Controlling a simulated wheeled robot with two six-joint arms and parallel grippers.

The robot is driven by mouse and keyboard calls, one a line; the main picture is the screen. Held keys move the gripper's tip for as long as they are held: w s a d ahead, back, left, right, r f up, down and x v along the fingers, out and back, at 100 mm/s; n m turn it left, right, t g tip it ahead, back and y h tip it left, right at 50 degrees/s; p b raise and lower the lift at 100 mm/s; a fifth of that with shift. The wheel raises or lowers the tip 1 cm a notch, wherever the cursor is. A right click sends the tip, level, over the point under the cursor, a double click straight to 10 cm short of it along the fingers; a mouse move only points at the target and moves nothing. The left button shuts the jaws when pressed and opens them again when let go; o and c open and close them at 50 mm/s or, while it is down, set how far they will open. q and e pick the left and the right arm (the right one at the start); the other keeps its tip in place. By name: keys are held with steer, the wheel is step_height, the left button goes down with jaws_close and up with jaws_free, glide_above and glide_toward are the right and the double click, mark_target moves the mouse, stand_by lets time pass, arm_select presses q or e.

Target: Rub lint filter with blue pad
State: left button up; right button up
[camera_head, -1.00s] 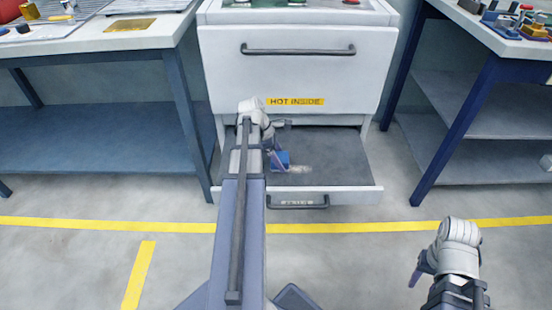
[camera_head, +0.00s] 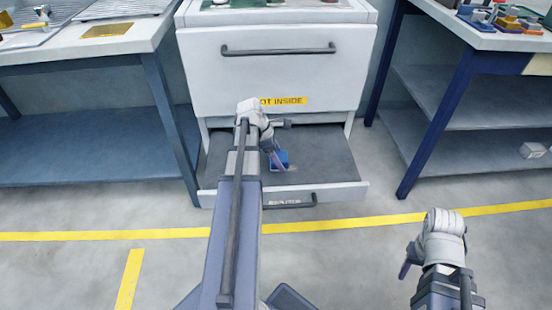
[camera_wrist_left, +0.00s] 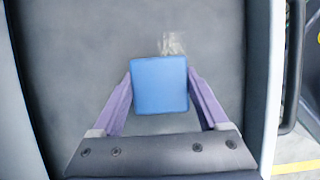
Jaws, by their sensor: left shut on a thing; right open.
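The lint filter seems to be the flat grey panel (camera_head: 325,160) in the pulled-out drawer under the white machine. A pale lint patch (camera_wrist_left: 172,43) lies on it, just beyond the pad's upper edge in the wrist view. My left gripper (camera_head: 275,152) is shut on the blue pad (camera_head: 281,160), low over the grey panel. The pad (camera_wrist_left: 160,85) sits between both purple fingers in the wrist view. I cannot tell whether it touches the panel. Any lint under the pad is hidden. My right gripper (camera_head: 405,268) is open and empty over the floor at lower right.
The drawer front (camera_head: 345,192) with its dark handle (camera_head: 290,203) stands out toward me. The machine door (camera_head: 275,70) marked hot is closed above. Workbenches stand left (camera_head: 90,42) and right (camera_head: 490,35). The floor ahead of the drawer is clear, with yellow lines.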

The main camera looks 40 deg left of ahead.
mark_target(301, 164)
arm_select(q)
steer(key=shift+w+d, duration=2.2)
steer(key=shift+d, duration=0.05)
step_height(301, 164, up, 6)
steer(key=p, duration=0.6)
steer(key=shift+r+p, duration=1.55)
